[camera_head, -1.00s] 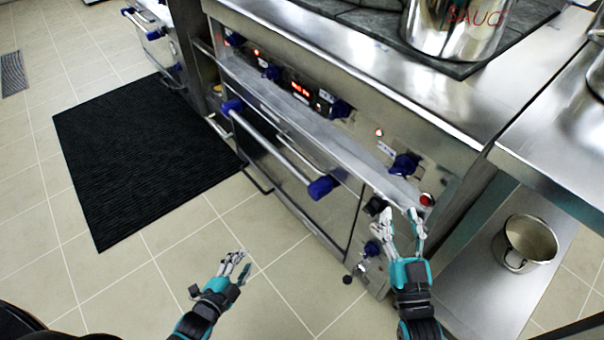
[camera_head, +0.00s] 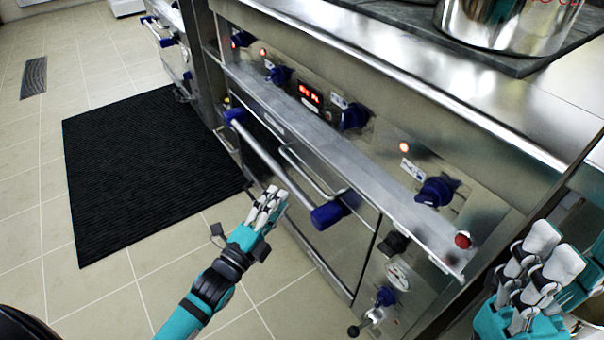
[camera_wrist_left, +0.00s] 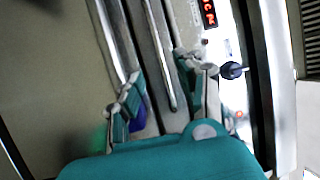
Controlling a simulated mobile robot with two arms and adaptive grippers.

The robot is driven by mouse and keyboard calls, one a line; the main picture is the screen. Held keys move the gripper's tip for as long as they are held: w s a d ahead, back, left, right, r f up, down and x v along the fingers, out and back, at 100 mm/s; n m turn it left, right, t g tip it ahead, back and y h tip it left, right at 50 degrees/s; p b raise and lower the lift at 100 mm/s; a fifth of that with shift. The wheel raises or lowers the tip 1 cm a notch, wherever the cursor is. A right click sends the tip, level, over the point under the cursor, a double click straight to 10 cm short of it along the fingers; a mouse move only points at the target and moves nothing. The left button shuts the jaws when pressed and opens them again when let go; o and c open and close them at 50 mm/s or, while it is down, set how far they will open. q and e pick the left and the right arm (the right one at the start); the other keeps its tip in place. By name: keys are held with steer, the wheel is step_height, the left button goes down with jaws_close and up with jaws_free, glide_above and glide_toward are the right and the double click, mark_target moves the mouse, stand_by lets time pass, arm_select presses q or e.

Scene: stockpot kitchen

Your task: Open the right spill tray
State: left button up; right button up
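The long stove front has a thick bar handle with blue ends (camera_head: 275,160). Just right of it is a thin bent metal handle (camera_head: 312,172) under the steel ledge; I cannot tell for sure whether it belongs to the right spill tray. My left gripper (camera_head: 270,205) is just in front of and below the thick bar, empty. In the left wrist view its fingers (camera_wrist_left: 168,98) are spread, with the thin handle (camera_wrist_left: 160,55) and the thick bar (camera_wrist_left: 115,45) beyond and between them; contact cannot be told. My right gripper (camera_head: 550,262) is at the lower right, fingers apart and empty.
The control panel has several blue knobs (camera_head: 436,191) and a red button (camera_head: 463,240). A gauge (camera_head: 398,273) and a small valve (camera_head: 367,321) stick out lower down. A large pot (camera_head: 505,22) stands on top. Floor around the black mat (camera_head: 150,165) is clear.

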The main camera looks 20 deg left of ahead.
mark_target(301, 169)
arm_select(q)
steer(key=b+x, duration=0.2)
steer(key=x, duration=0.7)
steer(key=shift+w+f, duration=0.1)
steer(key=shift+w, duration=0.15)
steer(key=shift+w+d, duration=0.15)
steer(key=shift+w, duration=0.3)
jaws_close()
